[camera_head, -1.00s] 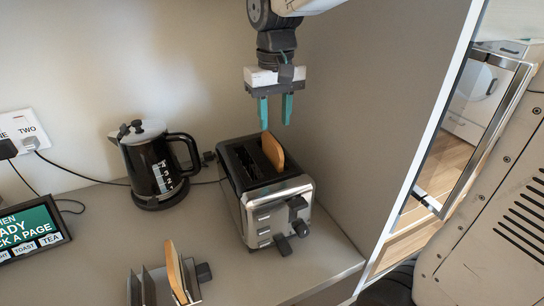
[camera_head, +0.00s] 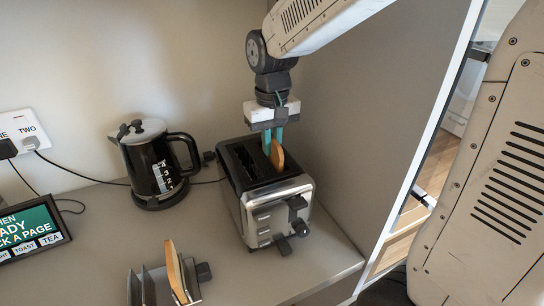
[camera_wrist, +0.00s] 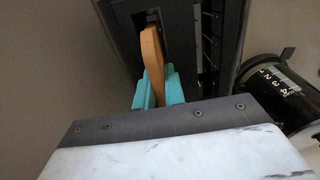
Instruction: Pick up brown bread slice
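A brown bread slice (camera_head: 279,157) stands upright in the right slot of the toaster (camera_head: 240,200), its upper part showing above the slot. My gripper (camera_head: 273,139) points down over the toaster, its teal fingers at the top of the slice. In the wrist view my gripper (camera_wrist: 158,88) has one finger on each side of the bread slice (camera_wrist: 152,50), close together and seemingly touching it. The slice's lower part is hidden inside the toaster (camera_wrist: 180,30).
A second bread slice (camera_head: 175,270) stands in a metal rack (camera_head: 148,290) at the front. A black kettle (camera_head: 150,168) stands left of the toaster and a screen (camera_head: 32,230) at far left. A grey wall rises close on the right.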

